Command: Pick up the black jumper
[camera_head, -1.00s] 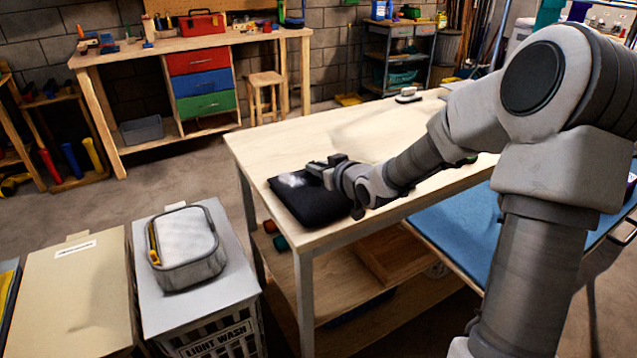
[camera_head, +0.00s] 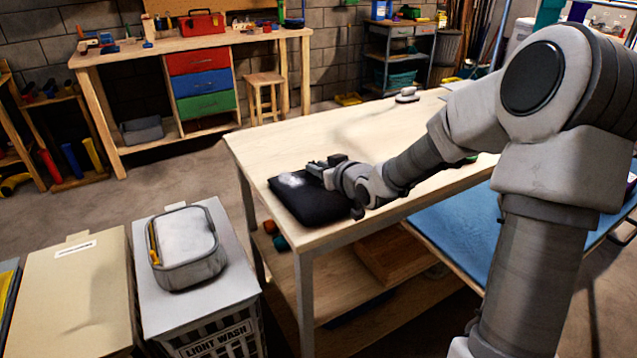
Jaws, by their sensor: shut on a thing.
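The black jumper (camera_head: 309,204) lies folded flat near the left front corner of the light wooden table (camera_head: 285,145). A pale grey-white patch shows on its upper left part. My gripper (camera_head: 313,169) is at the far right edge of the jumper, low over it, with its fingers pointing left. It is shut on the jumper's edge. The fingertips are small in this view, and the exact pinched fold is hidden. The jumper still appears to rest on the tabletop.
An iron-like object (camera_head: 407,95) stands at the table's back. The tabletop's middle is clear.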

